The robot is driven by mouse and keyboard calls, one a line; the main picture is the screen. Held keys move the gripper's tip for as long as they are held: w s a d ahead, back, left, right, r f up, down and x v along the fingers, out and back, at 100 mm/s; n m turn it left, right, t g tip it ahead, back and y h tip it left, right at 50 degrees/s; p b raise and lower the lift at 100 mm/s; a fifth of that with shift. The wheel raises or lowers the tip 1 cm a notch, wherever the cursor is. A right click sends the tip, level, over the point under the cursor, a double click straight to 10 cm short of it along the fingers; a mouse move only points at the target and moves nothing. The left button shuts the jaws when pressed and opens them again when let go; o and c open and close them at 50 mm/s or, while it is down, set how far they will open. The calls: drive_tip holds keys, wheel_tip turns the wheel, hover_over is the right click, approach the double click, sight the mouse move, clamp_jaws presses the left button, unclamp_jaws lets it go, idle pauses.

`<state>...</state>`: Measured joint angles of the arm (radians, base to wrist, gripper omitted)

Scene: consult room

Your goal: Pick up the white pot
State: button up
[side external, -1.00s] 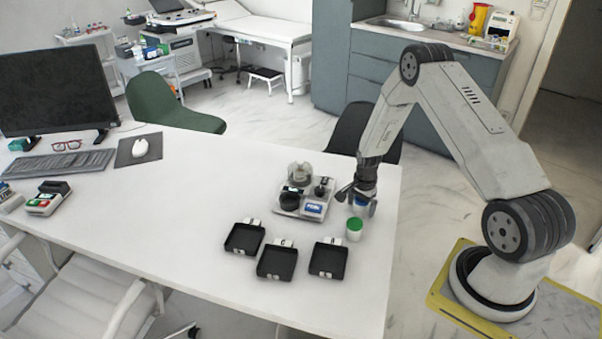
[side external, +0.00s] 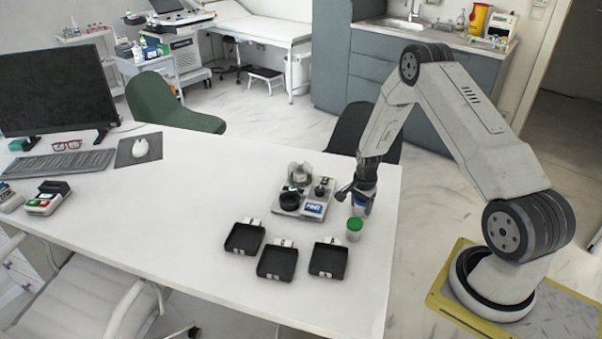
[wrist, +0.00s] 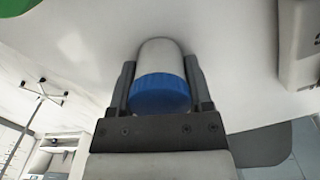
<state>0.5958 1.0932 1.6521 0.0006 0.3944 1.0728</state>
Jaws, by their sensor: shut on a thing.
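The white pot with a blue lid (wrist: 160,94) is between the two fingers of my gripper (wrist: 158,82) in the wrist view. The fingers are shut on its sides. In the side view my gripper (side external: 361,206) points down near the table's right edge and covers most of this pot; a bit of blue shows between the fingers. I cannot tell whether the pot touches the table. A second white pot with a green lid (side external: 355,228) stands upright on the table just in front of my gripper.
Three black trays (side external: 277,263) lie in front. The white table (side external: 180,215) is clear to the left, up to the keyboard (side external: 58,163) and monitor.

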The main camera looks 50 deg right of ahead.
drive_tip(key=shift+r, duration=1.15)
drive_tip(key=s+a+r, duration=0.6)
drive_tip(key=s+r, duration=0.4)
drive_tip(key=s, duration=0.2)
drive_tip(key=shift+s+a+r, duration=0.25)
drive_tip(key=shift+a+r, duration=0.05)
drive_tip(key=shift+r, duration=0.05)
drive_tip(key=shift+w, duration=0.1)
